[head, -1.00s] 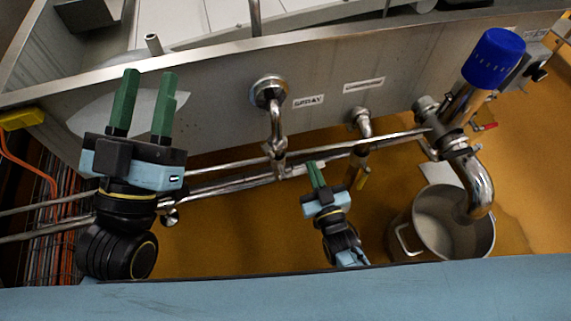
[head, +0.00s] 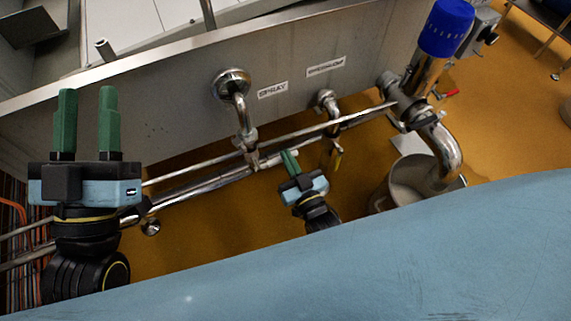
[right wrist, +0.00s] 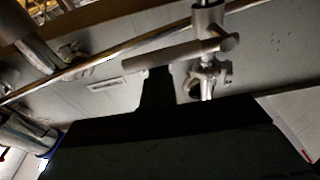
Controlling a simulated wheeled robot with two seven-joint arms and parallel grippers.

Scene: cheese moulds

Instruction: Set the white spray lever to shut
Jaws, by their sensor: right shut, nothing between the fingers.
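The spray valve (head: 250,152) hangs under the pipe elbow below the "SPRAY" label. Its pale lever (right wrist: 178,54) lies across the upper middle of the right wrist view, running left from the valve body, roughly along the steel pipe. In the head view the lever is small and partly hidden by my right gripper. My right gripper (head: 289,158) is shut and empty, with green fingers close to the lever's free end. In the right wrist view its dark fingers (right wrist: 158,76) overlap the lever's underside; contact cannot be told. My left gripper (head: 87,92) is open and empty, far left.
A second pipe (head: 328,105) with a yellow lever (head: 335,158) hangs right of the spray valve. A blue-capped pipe (head: 445,28) bends down into a metal bucket (head: 405,178). Long steel pipes (head: 340,124) run before the tank wall (head: 180,100). Orange floor is open below.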

